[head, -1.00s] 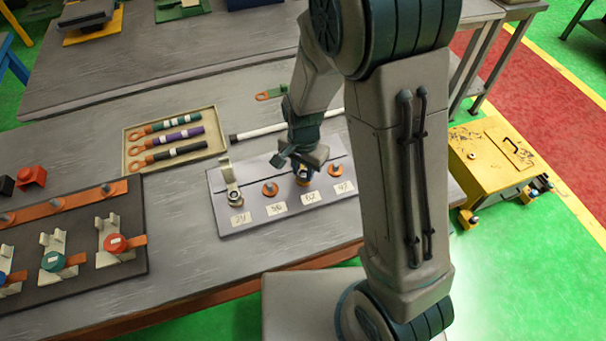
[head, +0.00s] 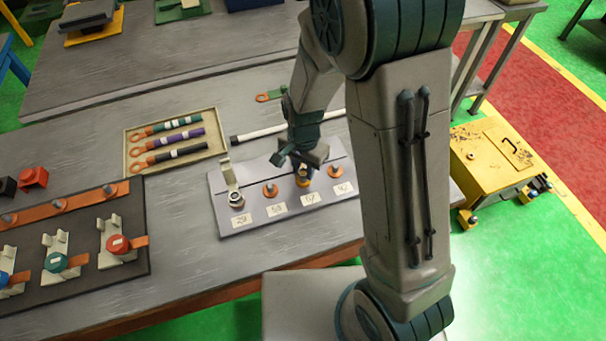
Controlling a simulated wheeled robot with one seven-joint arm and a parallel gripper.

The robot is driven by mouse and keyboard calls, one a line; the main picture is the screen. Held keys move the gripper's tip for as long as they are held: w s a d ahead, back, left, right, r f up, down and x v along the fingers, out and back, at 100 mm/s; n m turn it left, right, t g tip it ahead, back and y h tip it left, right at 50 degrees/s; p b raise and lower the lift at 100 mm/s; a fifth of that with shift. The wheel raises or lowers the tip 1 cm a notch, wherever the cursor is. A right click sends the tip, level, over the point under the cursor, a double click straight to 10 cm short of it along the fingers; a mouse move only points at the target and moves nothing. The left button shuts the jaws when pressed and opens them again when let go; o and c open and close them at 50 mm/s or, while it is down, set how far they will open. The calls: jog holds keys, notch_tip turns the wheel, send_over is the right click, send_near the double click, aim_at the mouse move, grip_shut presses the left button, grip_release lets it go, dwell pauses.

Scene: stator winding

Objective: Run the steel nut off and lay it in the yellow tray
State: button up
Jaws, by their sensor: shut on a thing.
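My gripper (head: 301,165) is over the third post of a grey board (head: 225,180) on the bench, its jaws closed around the top of that post. The steel nut (head: 304,172) is a small grey piece between the jaws, mostly hidden by the fingers. An orange-brown ring (head: 304,182) shows beneath it at the post's base. I cannot tell whether the nut is still on its thread. A shallow pale-yellow tray (head: 135,171) lies on the bench to the left behind the board and holds several cables with ring ends.
Other posts (head: 270,189) stand on the board, with a tall pale clip holder (head: 229,175) at its left end. A white rod (head: 250,135) lies behind it. A dark board with coloured knobs (head: 115,244) is at the left. Bare bench lies between the boards.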

jog(key=shift+r+p, duration=1.95)
jog(key=shift+r, duration=0.8)
jog(key=shift+f, duration=0.15)
